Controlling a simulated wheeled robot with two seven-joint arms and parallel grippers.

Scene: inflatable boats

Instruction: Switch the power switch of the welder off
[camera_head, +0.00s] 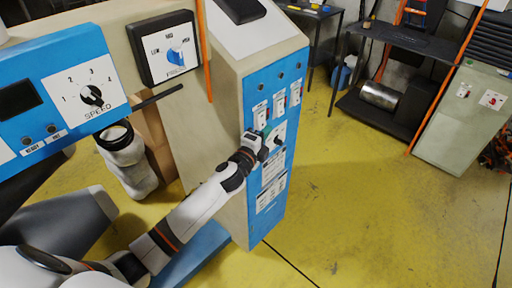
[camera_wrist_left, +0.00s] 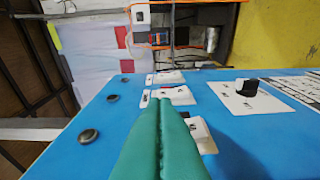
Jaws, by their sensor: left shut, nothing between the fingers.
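The welder's blue side panel (camera_head: 252,92) faces right in the head view and carries a row of three switches on white plates: a near one (camera_head: 260,115), a middle one (camera_head: 279,105) and a far one (camera_head: 295,93). Which is the power switch, I cannot read. My left gripper (camera_head: 262,140) is at the panel, just below the near switch. In the left wrist view its green fingers (camera_wrist_left: 159,104) are together and empty, reaching over the blue panel (camera_wrist_left: 255,145). They partly cover the nearest switch plate (camera_wrist_left: 201,136); two others (camera_wrist_left: 176,95) (camera_wrist_left: 168,77) lie beyond. Contact cannot be told.
A black knob (camera_wrist_left: 247,88) sits right of the fingers; round dark buttons (camera_wrist_left: 112,98) lie to the left. A machine with a speed dial (camera_head: 92,96) stands at left in the head view. A dark bench (camera_head: 405,40) is at the back. The yellow floor (camera_head: 350,200) is clear.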

